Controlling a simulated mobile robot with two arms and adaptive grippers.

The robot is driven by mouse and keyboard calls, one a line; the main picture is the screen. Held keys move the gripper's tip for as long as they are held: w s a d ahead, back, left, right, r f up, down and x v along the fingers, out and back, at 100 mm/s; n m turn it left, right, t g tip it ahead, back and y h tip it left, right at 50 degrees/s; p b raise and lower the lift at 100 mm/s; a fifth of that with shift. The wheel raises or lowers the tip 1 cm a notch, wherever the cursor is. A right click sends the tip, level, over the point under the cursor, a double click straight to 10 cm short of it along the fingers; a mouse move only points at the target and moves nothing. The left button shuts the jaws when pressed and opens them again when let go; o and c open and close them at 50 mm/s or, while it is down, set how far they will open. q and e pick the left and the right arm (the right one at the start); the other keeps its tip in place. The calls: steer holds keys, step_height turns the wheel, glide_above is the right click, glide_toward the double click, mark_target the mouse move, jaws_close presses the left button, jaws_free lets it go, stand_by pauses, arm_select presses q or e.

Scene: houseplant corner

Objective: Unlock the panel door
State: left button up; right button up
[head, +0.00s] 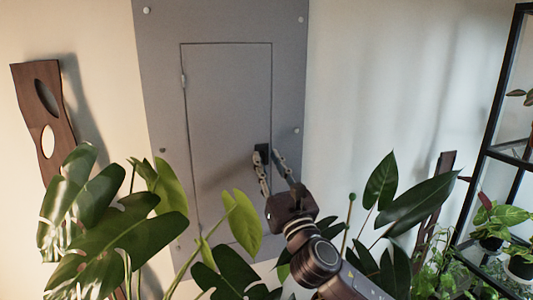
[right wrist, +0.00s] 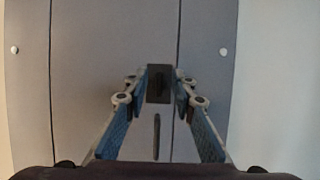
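The grey panel door (head: 225,130) is closed flush in a larger grey panel (head: 160,70) on the wall. A small black latch (head: 262,151) sits on the door's right edge and also shows in the right wrist view (right wrist: 158,84). My right gripper (head: 266,155) is open at the latch, one finger on each side of it. In the right wrist view, the fingertips (right wrist: 162,84) flank the latch closely; I cannot tell whether they touch it. My left gripper is not in view.
Large monstera leaves (head: 125,225) stand in front of the panel's lower left. Another leafy plant (head: 415,205) stands right of my right arm. A black-framed shelf (head: 490,160) with potted plants is at far right. A brown wooden board (head: 42,115) hangs at left.

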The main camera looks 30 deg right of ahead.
steer(key=shift+w+d+r, duration=0.1)
steer(key=shift+w+r, duration=0.1)
steer(key=shift+w, duration=0.25)
jaws_close()
